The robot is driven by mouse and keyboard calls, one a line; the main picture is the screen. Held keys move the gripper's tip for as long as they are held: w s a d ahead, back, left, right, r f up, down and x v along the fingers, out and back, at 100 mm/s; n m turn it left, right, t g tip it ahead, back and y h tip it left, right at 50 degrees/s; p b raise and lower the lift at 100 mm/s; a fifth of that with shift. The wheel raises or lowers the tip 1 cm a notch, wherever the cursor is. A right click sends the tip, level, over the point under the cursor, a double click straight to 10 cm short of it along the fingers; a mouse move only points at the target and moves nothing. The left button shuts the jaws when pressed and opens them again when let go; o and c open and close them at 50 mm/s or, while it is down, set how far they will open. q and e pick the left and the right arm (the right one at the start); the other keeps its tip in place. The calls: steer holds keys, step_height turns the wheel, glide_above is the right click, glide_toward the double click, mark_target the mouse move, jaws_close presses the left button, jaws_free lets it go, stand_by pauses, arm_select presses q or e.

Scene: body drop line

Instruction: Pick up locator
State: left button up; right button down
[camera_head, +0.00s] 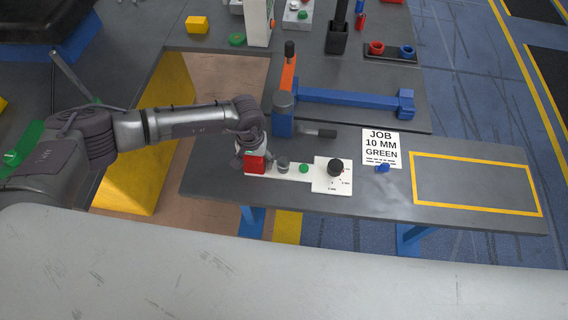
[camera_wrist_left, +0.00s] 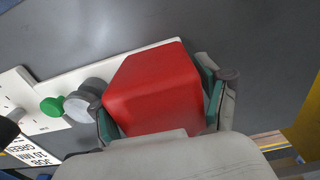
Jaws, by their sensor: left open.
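A red block (camera_head: 255,166) sits at the left end of a white strip (camera_head: 293,173) on the table. A grey round piece (camera_head: 283,166) and a small green round piece (camera_head: 304,168) stand in a row to its right. I cannot tell which piece is called the locator. My left gripper (camera_head: 252,153) is over the red block. In the left wrist view my left gripper (camera_wrist_left: 163,108) is open, with one finger on each side of the red block (camera_wrist_left: 153,90); contact is unclear. The grey piece (camera_wrist_left: 82,103) is close beside one finger. My right gripper is out of view.
A white plate with a black knob (camera_head: 335,167) and a job card reading 10 MM GREEN (camera_head: 382,146) lie to the right. A blue piece (camera_head: 383,168) is by the card. A blue arm fixture (camera_head: 345,98) stands behind. A yellow-outlined area (camera_head: 476,184) is empty.

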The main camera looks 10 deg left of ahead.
arm_select(q)
steer(key=c, duration=1.4)
steer(key=shift+r, duration=0.15)
